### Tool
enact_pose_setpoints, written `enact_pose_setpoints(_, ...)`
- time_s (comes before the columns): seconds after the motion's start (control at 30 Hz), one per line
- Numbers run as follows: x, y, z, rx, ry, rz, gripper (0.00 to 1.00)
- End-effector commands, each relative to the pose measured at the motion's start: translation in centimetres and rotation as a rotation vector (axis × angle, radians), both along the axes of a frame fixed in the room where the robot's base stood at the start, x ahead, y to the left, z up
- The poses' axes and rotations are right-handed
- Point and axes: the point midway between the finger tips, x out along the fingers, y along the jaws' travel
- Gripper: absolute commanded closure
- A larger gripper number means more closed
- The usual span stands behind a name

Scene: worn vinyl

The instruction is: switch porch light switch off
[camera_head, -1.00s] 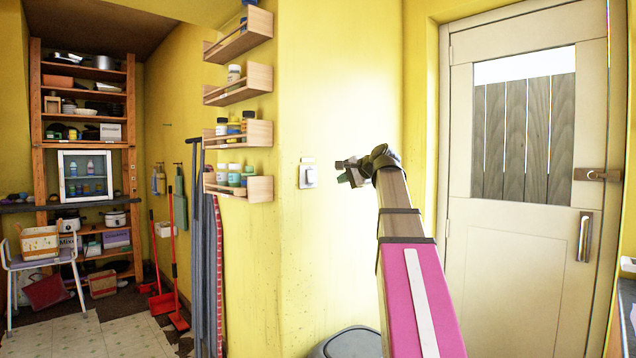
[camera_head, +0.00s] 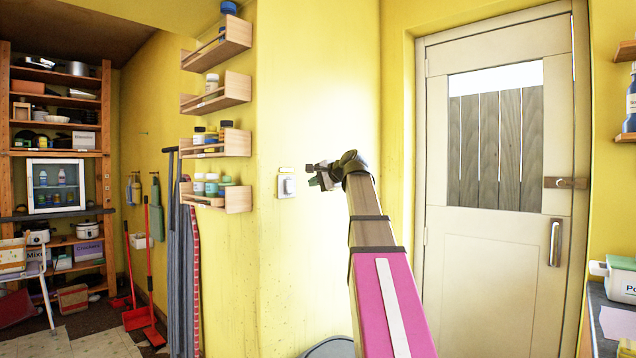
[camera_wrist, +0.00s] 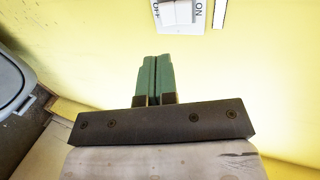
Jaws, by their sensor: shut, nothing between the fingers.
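The porch light switch (camera_head: 287,187) is a small white plate with a rocker on the yellow wall, below a small label (camera_head: 286,169). My gripper (camera_head: 312,174) is just to the right of the switch in the head view, with its fingers pointing left towards it. In the wrist view the green fingers of my gripper (camera_wrist: 155,62) are together and empty. The switch plate (camera_wrist: 183,28) shows at the top edge there, beyond the fingertips, with "ON" and "OFF" lettering. Its upper part is cut off by the frame. The fingertips appear apart from the plate.
Small wooden wall racks (camera_head: 216,142) with jars hang left of the switch. A closed cream door (camera_head: 487,240) stands to the right. A grey lidded bin (camera_wrist: 14,82) is at the lower left in the wrist view.

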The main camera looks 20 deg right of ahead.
Motion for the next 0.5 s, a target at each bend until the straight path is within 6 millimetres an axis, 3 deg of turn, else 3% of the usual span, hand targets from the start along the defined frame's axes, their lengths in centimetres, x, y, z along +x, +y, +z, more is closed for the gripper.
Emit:
enact_pose_setpoints(0.2, 3.5, 2.2, -1.4, 0.001, 0.0, 0.002, 1.0)
enact_pose_setpoints(0.5, 6.9, 4.3, -2.9, 0.0, 0.0, 0.001, 1.0)
